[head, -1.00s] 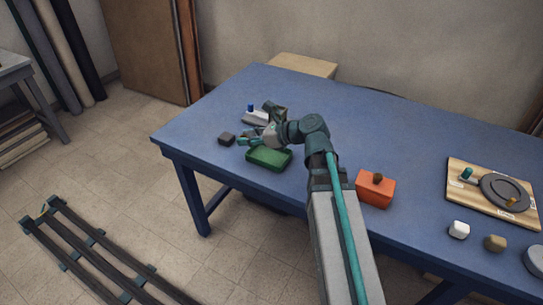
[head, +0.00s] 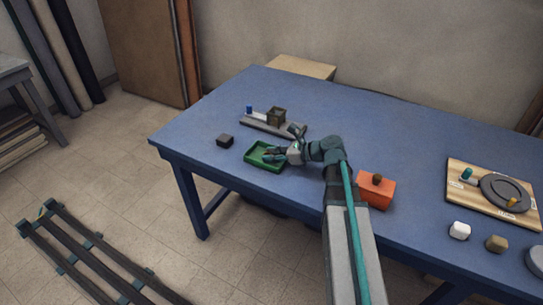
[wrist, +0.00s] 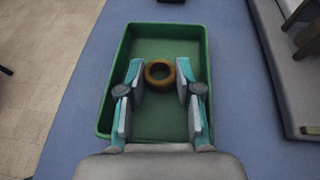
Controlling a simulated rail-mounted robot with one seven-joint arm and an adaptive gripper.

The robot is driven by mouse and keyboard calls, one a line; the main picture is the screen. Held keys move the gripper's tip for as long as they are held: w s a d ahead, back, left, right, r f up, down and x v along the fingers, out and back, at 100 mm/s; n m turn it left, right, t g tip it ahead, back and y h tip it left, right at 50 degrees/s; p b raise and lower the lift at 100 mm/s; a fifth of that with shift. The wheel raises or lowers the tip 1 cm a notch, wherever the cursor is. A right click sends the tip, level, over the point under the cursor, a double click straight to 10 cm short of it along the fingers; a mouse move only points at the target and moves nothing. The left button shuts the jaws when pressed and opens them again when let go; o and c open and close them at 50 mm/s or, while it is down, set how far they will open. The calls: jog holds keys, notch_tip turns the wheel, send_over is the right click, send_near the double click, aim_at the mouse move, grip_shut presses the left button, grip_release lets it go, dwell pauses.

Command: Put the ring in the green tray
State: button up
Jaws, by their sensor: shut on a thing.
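The green tray (head: 250,162) lies on the blue table near its left front edge. My gripper (head: 270,156) is over the tray. In the wrist view the tray (wrist: 165,47) opens out below my gripper (wrist: 160,76), and both fingers lie within its outline. The fingers are shut on a brown-orange ring (wrist: 160,84), whose hole faces the camera. The ring is too small to make out in the head view. Its exact height above the tray floor cannot be told.
A dark block (head: 225,141) sits left of the tray. A grey base (head: 262,126) with a blue peg and a brown open box stands behind it. An orange box (head: 376,190) is to the right, with a wooden board (head: 468,200) farther right.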

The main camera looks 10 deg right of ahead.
jog(key=shift+f, duration=0.15)
jog(key=o, duration=0.6)
jog(key=shift+f, duration=0.1)
jog(key=shift+c, duration=0.2)
jog(key=shift+s+d+r, duration=0.1)
jog(key=shift+d+r, duration=0.05)
jog(key=shift+r, duration=0.1)
jog(key=v, duration=1.1)
jog(key=shift+s+d, duration=0.25)
